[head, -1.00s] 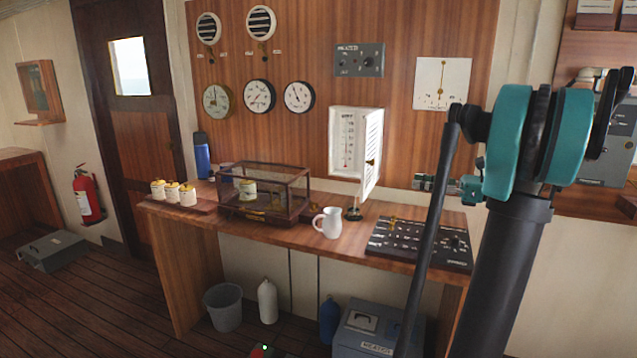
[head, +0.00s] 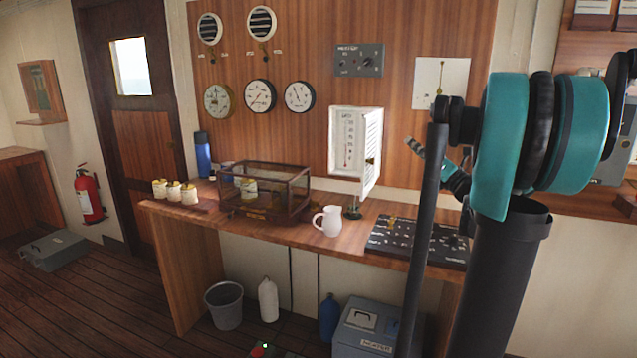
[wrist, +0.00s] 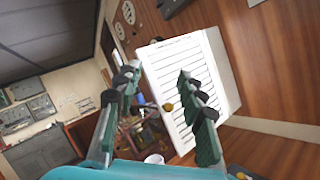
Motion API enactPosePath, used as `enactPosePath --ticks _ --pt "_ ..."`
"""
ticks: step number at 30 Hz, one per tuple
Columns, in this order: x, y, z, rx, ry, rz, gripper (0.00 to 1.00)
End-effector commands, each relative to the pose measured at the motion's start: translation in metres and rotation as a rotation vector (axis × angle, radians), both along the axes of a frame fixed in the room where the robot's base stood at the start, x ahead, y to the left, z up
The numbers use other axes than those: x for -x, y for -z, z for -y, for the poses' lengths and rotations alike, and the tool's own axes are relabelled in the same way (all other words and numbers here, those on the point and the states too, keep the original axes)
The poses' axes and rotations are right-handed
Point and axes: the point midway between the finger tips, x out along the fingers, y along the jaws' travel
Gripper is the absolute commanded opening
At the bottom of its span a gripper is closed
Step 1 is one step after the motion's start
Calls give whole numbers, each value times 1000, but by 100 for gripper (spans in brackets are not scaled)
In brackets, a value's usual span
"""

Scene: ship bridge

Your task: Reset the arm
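My gripper (head: 413,146) shows small in the head view, raised above the right part of the wooden desk and pointing up and left. My own teal and black arm joint partly hides the links behind it. In the wrist view my gripper (wrist: 158,76) has its two green-padded fingers spread apart with nothing held between them. The white louvred door (wrist: 180,90) of the thermometer box lies beyond the fingers; it also shows in the head view (head: 372,150).
The desk (head: 270,232) holds a glass-sided case (head: 290,190), a white jug (head: 328,221), several small jars (head: 175,191) and a black switch panel (head: 425,240). The wall carries gauges and a heater control box (head: 359,60).

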Motion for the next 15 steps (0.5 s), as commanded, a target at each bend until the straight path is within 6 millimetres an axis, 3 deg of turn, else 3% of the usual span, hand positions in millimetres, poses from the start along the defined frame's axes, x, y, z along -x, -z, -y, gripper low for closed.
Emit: enactPosePath --ticks 4,8,11,15 --pt "-2 2 16 -339 139 -112 40" --pt "6 25 34 -657 251 -228 40" --pt "18 57 45 -908 331 -327 40" --pt "46 119 48 -1254 446 -481 40"
